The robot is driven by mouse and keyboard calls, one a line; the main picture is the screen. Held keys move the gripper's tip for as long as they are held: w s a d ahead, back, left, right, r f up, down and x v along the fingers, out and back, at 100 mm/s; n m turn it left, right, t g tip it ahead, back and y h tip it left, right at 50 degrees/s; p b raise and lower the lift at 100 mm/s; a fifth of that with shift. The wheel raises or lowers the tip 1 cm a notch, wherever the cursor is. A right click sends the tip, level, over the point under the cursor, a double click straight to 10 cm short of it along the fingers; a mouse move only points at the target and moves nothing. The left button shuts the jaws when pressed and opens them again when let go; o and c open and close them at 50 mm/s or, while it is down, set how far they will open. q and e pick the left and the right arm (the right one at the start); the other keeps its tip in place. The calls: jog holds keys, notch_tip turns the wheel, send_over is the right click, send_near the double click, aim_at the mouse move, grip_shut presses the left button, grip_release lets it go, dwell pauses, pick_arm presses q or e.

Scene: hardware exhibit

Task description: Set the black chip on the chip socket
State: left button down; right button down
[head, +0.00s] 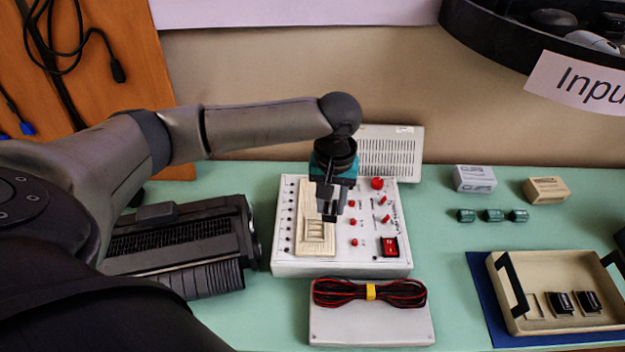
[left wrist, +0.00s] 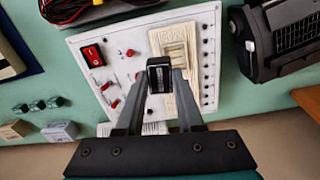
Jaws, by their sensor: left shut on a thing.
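In that view the chip socket (left wrist: 178,38) lies on the box just beyond the chip. The chip looks raised above the panel, but the exact gap cannot be told. In the head view the chip is hard to tell from the dark fingers. My right gripper is not in view.
The white control box (head: 340,268) carries red knobs and a red switch (head: 389,246). A grey box with a coiled cable (head: 370,292) stands in front. A dark ribbed device (head: 185,245) is at left. A cream tray (head: 555,322) with black chips is at right.

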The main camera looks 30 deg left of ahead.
pick_arm(q)
jog(key=a+f+n+p, duration=0.1)
jog(key=a+f+p, duration=0.1)
jog(key=a, duration=0.1)
jog(key=b, duration=0.6)
send_over(315, 231)
notch_tip(315, 231, down, 5)
jog(key=shift+w+f, duration=0.1)
jog(key=shift+f, duration=0.05)
jog(key=shift+f+b, duration=0.5)
jog(key=shift+b, duration=0.2)
jog(key=shift+r, duration=0.1)
jog(key=shift+p, duration=0.75)
jog(key=shift+p, duration=0.65)
jog(key=shift+f, duration=0.75)
